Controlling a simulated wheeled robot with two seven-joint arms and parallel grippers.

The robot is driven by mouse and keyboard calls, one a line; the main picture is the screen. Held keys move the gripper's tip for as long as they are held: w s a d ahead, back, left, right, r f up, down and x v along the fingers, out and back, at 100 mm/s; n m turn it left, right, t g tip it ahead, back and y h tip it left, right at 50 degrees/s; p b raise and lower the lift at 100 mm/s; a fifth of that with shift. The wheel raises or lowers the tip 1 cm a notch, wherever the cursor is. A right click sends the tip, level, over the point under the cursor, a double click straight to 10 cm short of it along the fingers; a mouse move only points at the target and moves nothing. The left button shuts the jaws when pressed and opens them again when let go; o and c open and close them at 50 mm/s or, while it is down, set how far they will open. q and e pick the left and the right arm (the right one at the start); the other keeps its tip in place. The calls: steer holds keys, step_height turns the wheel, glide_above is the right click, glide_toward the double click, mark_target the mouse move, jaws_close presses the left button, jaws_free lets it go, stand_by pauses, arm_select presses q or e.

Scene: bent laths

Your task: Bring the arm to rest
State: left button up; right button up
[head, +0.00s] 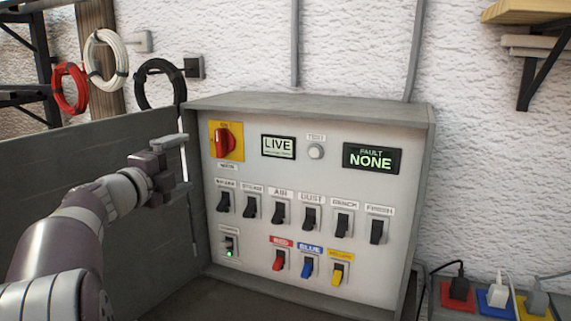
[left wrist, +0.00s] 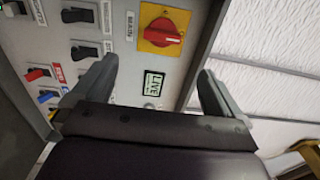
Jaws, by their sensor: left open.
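My left arm comes in from the left in the head view. Its gripper (head: 182,164) is open and empty, with its two fingers spread one above the other, in front of the left edge of the grey control panel (head: 255,220). In the left wrist view the open fingers (left wrist: 155,78) frame the panel's LIVE display (left wrist: 153,88) and stand below the red rotary switch (left wrist: 160,30). No contact with the panel is visible. My right gripper is not in view.
The panel has a red rotary switch (head: 225,142), a FAULT NONE display (head: 371,158), a row of black switches (head: 310,216) and red, blue and yellow switches. An open grey door (head: 90,150) stands left.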

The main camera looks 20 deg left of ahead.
arm_select(q)
steer(key=s+d+f+n+g+y, duration=0.15)
steer(key=d+f+n+g, duration=0.4)
steer(key=f, duration=0.65)
steer(key=s+d+f+n+g+y, duration=0.1)
steer(key=d+f+n+g+y, duration=0.1)
steer(key=d+f+n, duration=0.65)
steer(key=s+d+f+n+g+h, duration=0.1)
steer(key=s+d+f+g, duration=0.3)
steer(key=s+f, duration=0.4)
steer(key=s+d+f+n+g+h, duration=0.1)
steer(key=s+d+f+n+g, duration=0.2)
steer(key=s+f, duration=0.6)
steer(key=s+d+g, duration=0.1)
steer(key=s+g, duration=0.1)
steer(key=s, duration=0.1)
steer(key=shift+d+f+n, duration=0.3)
steer(key=shift+d+n, duration=0.1)
steer(key=shift+w, duration=0.1)
